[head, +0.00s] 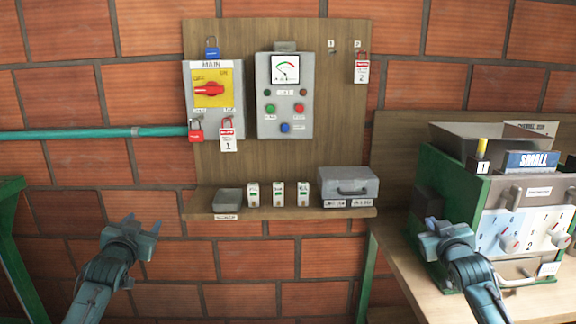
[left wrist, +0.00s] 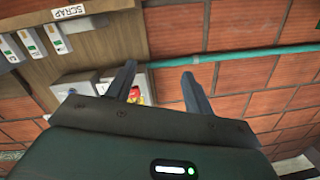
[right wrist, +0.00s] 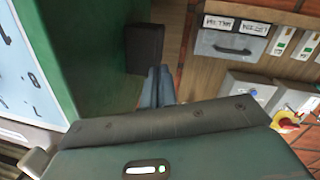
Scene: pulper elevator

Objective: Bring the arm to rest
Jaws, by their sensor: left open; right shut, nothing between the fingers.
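My left gripper (head: 132,228) hangs in front of the brick wall at the lower left of the head view, below and left of the shelf. In the left wrist view its two fingers (left wrist: 160,82) are spread with nothing between them. My right gripper (head: 447,232) is in front of the green machine at the right of the head view. In the right wrist view its fingers (right wrist: 157,86) are together and empty. Both arms are raised and apart from each other. I cannot tell whether the right gripper touches the machine.
A wooden board carries the MAIN switch box (head: 214,100) and a meter box (head: 285,97). Its shelf (head: 275,209) holds a small tray, several small white boxes and a grey case (head: 348,187). The green machine (head: 440,190) stands on a bench at the right. Space between my arms is clear.

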